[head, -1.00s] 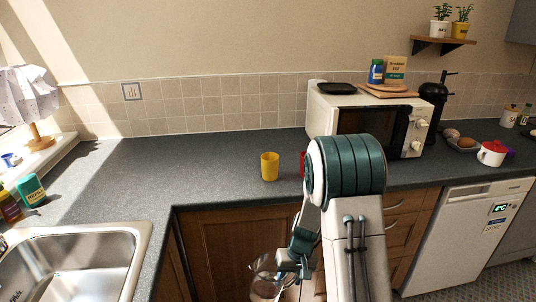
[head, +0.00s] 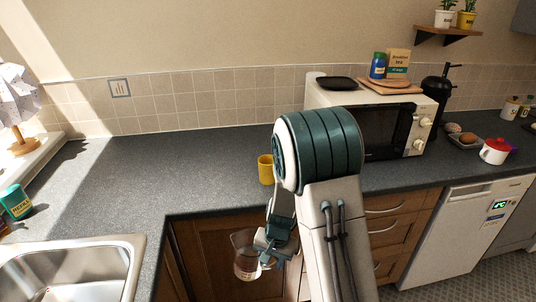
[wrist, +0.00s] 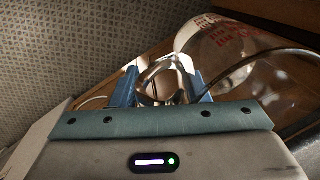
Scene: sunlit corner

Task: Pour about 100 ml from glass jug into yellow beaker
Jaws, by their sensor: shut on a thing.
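The yellow beaker (head: 265,170) stands upright on the dark worktop near its front edge, its right side close against my arm's outline in the head view. My gripper (head: 269,258) is shut on the glass jug (head: 243,256), in front of the cabinet doors and below the worktop edge. The clear jug looks roughly upright, slightly tilted. In the wrist view, the fingers of my gripper (wrist: 162,88) close around the handle, and the jug (wrist: 222,48) shows red printed markings. I cannot tell the liquid level.
The worktop (head: 180,165) left of the beaker is clear. A steel sink (head: 75,270) is at the lower left, with a green container (head: 16,202) beside it. A microwave (head: 375,125) stands behind my arm. A red-lidded pot (head: 494,151) is at the right.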

